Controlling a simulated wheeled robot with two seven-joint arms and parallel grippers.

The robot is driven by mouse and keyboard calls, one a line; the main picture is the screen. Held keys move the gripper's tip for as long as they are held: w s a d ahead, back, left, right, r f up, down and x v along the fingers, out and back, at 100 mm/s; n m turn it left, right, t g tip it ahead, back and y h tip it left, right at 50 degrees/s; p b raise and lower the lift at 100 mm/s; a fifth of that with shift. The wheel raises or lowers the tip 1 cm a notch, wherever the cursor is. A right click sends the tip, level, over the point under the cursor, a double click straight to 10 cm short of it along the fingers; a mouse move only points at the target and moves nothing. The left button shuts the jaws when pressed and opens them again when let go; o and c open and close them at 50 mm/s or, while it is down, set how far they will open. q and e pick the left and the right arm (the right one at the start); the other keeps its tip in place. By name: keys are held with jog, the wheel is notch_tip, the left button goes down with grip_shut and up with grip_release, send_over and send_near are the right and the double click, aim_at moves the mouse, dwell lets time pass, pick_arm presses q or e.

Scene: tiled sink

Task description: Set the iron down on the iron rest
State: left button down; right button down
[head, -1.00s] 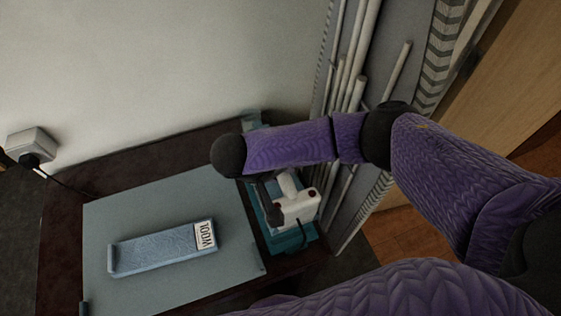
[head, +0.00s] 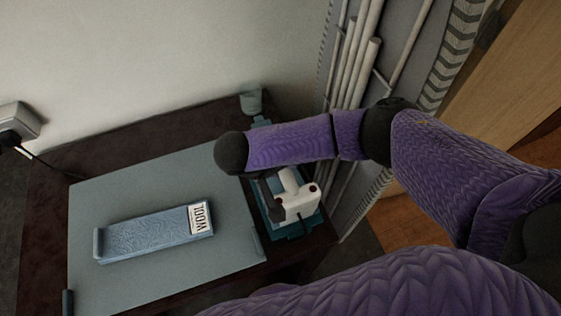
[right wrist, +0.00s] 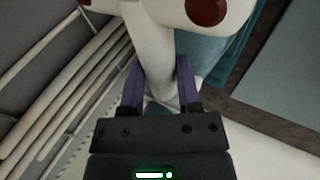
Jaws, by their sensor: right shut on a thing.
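The white iron (head: 299,203) with red round parts is over the teal iron rest (head: 318,221) at the right end of the table. I cannot tell whether it touches the rest, as the iron and my arm cover much of it. My right gripper (head: 271,199) is at the iron, partly hidden by its own arm. In the right wrist view, its two purple fingers (right wrist: 159,80) are on either side of the iron's white handle (right wrist: 154,45), shut on it. The teal rest also shows behind the handle in the right wrist view (right wrist: 203,60). My left gripper is out of view.
A grey-blue mat (head: 165,265) covers the dark table, with a blue block labelled WOOL (head: 150,235) on it. A teal cup-like part (head: 251,101) stands behind my arm. White pipes (head: 357,70) stand close on the right. A wall socket (head: 18,125) is at left.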

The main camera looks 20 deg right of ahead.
jog(key=shift+f, duration=0.35)
dwell(0.6)
jog(key=shift+c, duration=1.2)
grip_release()
jog(key=shift+s, duration=0.1)
jog(key=p+v, duration=0.3)
jog(key=v, duration=0.7)
